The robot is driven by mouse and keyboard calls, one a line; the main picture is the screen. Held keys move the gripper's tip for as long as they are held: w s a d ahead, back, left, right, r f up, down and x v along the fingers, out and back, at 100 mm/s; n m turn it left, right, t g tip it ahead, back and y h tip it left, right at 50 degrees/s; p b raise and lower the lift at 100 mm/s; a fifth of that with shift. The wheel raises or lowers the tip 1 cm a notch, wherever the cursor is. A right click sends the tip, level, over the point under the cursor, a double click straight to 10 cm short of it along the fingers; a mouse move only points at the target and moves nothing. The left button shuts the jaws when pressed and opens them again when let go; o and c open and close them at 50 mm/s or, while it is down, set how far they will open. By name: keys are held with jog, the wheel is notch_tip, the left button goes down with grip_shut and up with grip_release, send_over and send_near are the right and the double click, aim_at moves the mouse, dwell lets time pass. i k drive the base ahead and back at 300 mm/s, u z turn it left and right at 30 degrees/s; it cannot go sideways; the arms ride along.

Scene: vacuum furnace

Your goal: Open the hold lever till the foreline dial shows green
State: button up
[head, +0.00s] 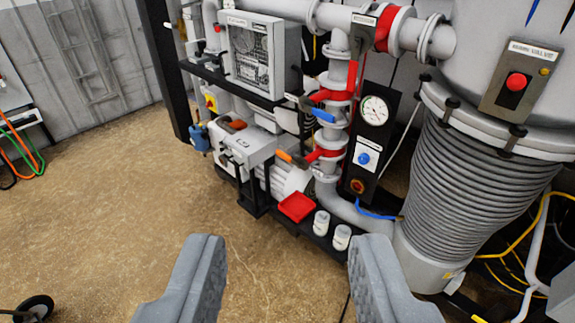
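A round white dial (374,110) sits on a black panel right of the vertical pipe; its needle and any colour bands are too small to read. Left of it, a lever with a blue grip (323,115) is on the upper red valve on that pipe. A lever with an orange grip (291,158) is on the lower red valve. I cannot tell which is the hold lever. My gripper (287,245) is open and empty, low in the foreground, apart from the levers.
A red tray (297,207) and two white jars (331,224) stand on the low black base below the valves. A large ribbed column (470,190) stands at right, with yellow cables beside it. A blue hose runs below the panel. The brown floor (120,200) at left is mostly clear.

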aim_at(282, 153)
jog(key=u, duration=0.05)
jog(key=i, duration=0.9)
jog(key=z, duration=0.05)
jog(key=k, duration=0.65)
jog(key=u, duration=0.5)
jog(key=i, duration=1.8)
jog(key=z, duration=0.8)
